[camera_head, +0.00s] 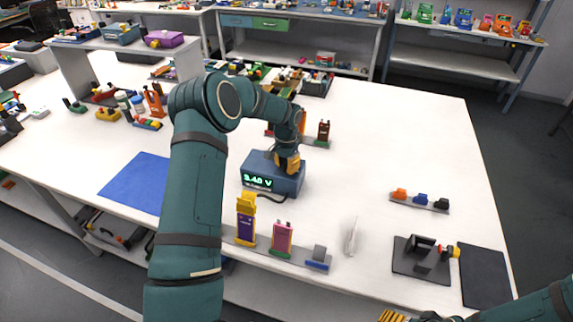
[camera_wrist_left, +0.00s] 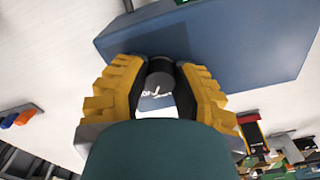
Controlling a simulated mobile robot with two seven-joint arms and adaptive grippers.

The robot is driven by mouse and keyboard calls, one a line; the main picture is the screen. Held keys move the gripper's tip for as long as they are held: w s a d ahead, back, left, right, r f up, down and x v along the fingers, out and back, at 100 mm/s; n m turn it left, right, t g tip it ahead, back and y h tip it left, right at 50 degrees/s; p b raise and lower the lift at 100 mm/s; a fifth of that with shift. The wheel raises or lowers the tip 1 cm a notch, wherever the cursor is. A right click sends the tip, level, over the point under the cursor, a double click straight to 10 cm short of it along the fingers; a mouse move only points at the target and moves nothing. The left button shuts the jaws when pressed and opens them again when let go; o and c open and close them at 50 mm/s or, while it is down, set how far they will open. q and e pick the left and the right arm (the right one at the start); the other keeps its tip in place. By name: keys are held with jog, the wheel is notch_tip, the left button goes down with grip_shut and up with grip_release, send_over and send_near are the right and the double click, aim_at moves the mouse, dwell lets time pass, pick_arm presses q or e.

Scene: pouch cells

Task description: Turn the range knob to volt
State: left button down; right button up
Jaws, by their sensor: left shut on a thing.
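The blue meter box (camera_head: 258,178) stands on the white table, with a lit green display reading about 3.40 V on its front. My left gripper (camera_head: 287,163) reaches down onto the top of the box at its right side. In the left wrist view, the yellow-and-black fingers (camera_wrist_left: 160,78) are shut on the dark round range knob (camera_wrist_left: 160,66), one on each side. Small white marks show near the knob, too small to read, so its setting is unclear. My right gripper (camera_head: 392,316) shows only in part at the bottom edge, apart from the box.
A purple-and-yellow cell (camera_head: 246,222) and a pink cell (camera_head: 282,238) stand in a rack before the box, with a cable near them. A blue mat (camera_head: 135,182) lies left. A black fixture (camera_head: 422,260) and dark mat (camera_head: 483,276) lie right.

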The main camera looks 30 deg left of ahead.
aim_at(286, 164)
pick_arm(q)
jog(key=shift+m, duration=1)
jog(key=c, duration=0.7)
grip_release()
notch_tip(286, 164, up, 12)
